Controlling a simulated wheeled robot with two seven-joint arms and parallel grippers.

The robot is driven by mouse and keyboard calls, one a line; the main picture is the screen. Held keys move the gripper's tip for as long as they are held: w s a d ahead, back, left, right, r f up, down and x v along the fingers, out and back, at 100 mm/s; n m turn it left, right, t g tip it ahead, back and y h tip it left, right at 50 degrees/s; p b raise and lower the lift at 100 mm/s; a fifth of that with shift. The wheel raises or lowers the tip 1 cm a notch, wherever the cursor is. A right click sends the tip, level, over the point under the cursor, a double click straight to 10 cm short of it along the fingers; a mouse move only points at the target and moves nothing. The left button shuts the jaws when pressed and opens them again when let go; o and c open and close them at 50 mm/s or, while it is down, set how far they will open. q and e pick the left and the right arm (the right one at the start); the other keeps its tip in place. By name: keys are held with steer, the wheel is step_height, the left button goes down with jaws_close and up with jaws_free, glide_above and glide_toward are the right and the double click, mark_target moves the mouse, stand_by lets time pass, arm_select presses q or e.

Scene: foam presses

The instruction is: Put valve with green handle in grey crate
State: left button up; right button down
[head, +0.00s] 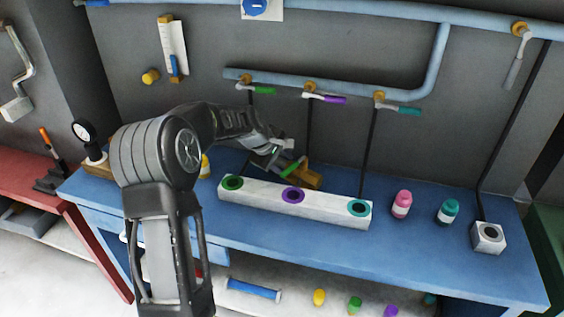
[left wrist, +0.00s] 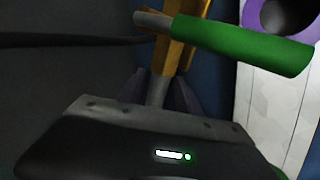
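A valve with a brass body (head: 305,178) and a green handle (head: 293,168) is at my left gripper (head: 272,156), just above the back of the white block. In the left wrist view the green handle (left wrist: 245,45) and brass body (left wrist: 180,50) lie beyond the gripper (left wrist: 158,90). A grey stem stands between its dark fingers, which appear closed on it. Another green handle (head: 258,90) is on the wall pipe. A grey box-like thing (head: 25,219) shows under the red bench at left; I cannot tell if it is the grey crate. My right gripper is out of view.
The white block (head: 325,207) with green, purple and teal ringed holes stands on the blue table (head: 420,262). Pink (head: 402,204) and teal (head: 447,211) bottles and a small white block (head: 488,237) stand at right. Vertical dark rods rise behind. The table front is clear.

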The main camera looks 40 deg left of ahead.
arm_select(q)
steer(key=shift+o, duration=0.5)
steer(key=shift+r, duration=0.1)
steer(key=shift+r, duration=0.2)
steer(key=v, duration=1.1)
steer(key=shift+s+r+b, duration=0.3)
steer(key=shift+b, duration=0.05)
steer(key=shift+o, duration=0.5)
